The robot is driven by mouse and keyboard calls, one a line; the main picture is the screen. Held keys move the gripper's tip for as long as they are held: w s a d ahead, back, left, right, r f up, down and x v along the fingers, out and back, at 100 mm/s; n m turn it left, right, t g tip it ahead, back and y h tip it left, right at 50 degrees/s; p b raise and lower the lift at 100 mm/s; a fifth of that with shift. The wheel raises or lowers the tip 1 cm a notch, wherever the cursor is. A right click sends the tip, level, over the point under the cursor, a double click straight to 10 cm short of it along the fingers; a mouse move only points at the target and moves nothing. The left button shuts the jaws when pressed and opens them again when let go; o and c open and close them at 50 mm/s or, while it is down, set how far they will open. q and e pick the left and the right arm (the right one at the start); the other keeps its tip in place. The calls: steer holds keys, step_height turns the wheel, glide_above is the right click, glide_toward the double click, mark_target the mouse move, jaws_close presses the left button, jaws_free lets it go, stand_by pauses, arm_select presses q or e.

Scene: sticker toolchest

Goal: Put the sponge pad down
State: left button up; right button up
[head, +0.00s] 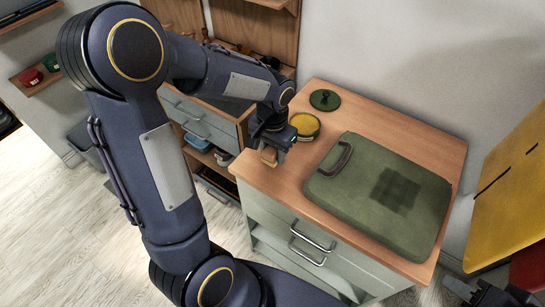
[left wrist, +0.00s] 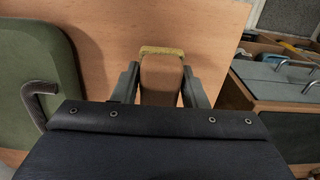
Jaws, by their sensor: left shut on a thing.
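The sponge pad (head: 268,156) is a small tan-brown block at the left corner of the wooden worktop (head: 290,170). In the left wrist view the pad (left wrist: 161,80) has a yellowish far edge and sits between the two dark fingers. My left gripper (head: 273,148) is shut on it, fingers on either side. Wood shows behind the pad; I cannot tell whether it touches the surface. My right gripper (head: 488,295) shows only in part at the bottom right of the head view, away from the pad; its jaw state is unclear.
A green case (head: 345,205) with a dark handle and patch covers much of the worktop. A yellow round tin (head: 305,125) and a dark green lid (head: 325,100) lie behind the gripper. Grey drawers (head: 200,118) stand left. Bare wood surrounds the front left corner.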

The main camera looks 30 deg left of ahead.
mark_target(272, 158)
arm_select(q)
steer(key=shift+f, duration=1.6)
